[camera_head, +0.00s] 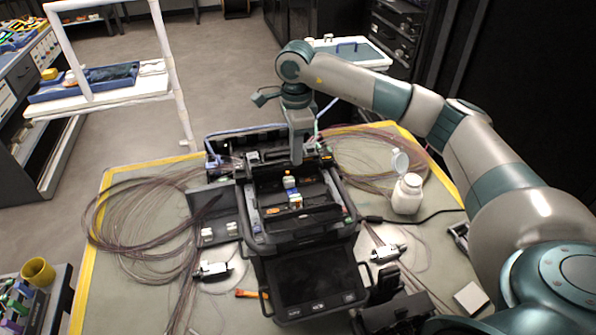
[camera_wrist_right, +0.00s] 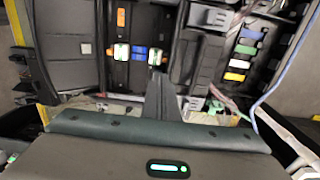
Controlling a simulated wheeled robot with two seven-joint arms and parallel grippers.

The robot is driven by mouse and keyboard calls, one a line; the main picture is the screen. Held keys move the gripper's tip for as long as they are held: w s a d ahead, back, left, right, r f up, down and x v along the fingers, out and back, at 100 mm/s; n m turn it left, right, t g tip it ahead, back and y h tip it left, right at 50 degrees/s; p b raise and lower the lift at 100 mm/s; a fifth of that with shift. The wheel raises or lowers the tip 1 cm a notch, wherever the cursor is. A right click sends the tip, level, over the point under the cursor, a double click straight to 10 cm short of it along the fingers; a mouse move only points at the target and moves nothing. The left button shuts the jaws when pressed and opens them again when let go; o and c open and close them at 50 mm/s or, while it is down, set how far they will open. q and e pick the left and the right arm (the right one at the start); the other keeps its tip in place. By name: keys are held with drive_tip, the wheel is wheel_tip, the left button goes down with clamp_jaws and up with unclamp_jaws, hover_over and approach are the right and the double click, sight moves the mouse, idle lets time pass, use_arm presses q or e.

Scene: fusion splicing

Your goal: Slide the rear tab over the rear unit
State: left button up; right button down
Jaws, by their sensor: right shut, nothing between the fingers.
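The black splicer (camera_head: 300,225) stands in the middle of the table with its top open. Small orange-and-white parts (camera_head: 290,183) sit in its middle well. In the right wrist view, white and blue pieces (camera_wrist_right: 138,53) lie in a row across a dark channel. I cannot tell for sure which piece is the rear tab or which is the rear unit. My right gripper (camera_head: 297,158) points down over the splicer's rear edge, its fingers shut and empty. In the wrist view the closed fingers (camera_wrist_right: 158,78) end close to the row's right end; contact is unclear. My left gripper is not seen.
Coiled fibres (camera_head: 130,215) lie left of the splicer, with more behind it to the right. A white bottle (camera_head: 407,194) with an open lid stands to the right. Small black-and-white devices (camera_head: 213,270) lie on both sides. The front left of the table is fairly clear.

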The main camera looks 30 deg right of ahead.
drive_tip(key=shift+d+r+p, duration=0.1)
drive_tip(key=shift+r+p, duration=0.2)
drive_tip(key=shift+r, duration=0.85)
